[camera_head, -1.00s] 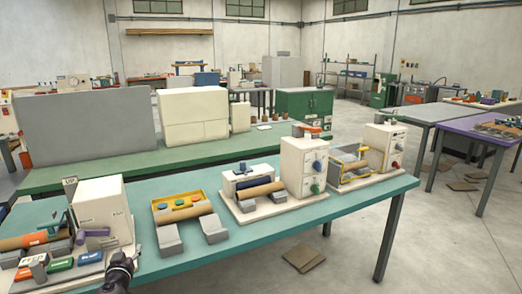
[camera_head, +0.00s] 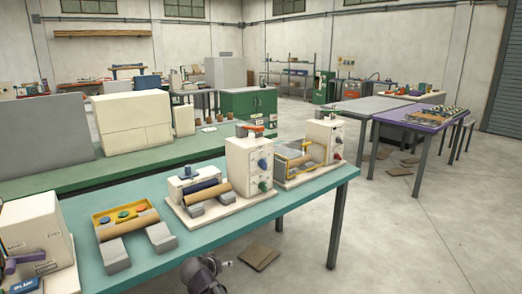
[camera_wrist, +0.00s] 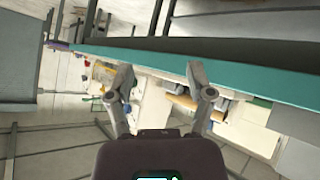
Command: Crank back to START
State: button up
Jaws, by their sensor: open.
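On the teal bench (camera_head: 290,200), a cream box (camera_head: 35,228) with small dark lettering stands at the left edge, cut off by the frame. A purple lever (camera_head: 24,262) sits low on its front. A similar machine (camera_head: 324,140) with a yellow frame stands behind. I cannot tell which part is the crank, and no START mark is readable. My gripper (camera_wrist: 160,90) is open and empty in the wrist view, apart from the bench things.
A yellow tray (camera_head: 124,216) with coloured discs and a brown roller lies between the box and the machines. A green bench (camera_head: 110,172) runs behind. A purple table (camera_head: 405,117) stands at the right.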

jog(key=s+d+f+m+g, duration=0.1)
jog(key=s+d+f+g, duration=0.15)
jog(key=d, duration=0.65)
jog(key=s+d+f+g, duration=0.2)
jog(key=d+g, duration=0.1)
jog(key=d, duration=0.7)
jog(key=s+d+f+g+y, duration=0.2)
jog(key=s+d+g+y, duration=0.15)
jog(key=s+d, duration=0.7)
notch_tip(320, 180, up, 17)
jog(key=w+p, duration=0.1)
jog(key=p, duration=1.6)
jog(key=shift+d+g, duration=0.3)
jog(key=shift+g, duration=0.1)
jog(key=shift+h, duration=0.25)
grip_shut()
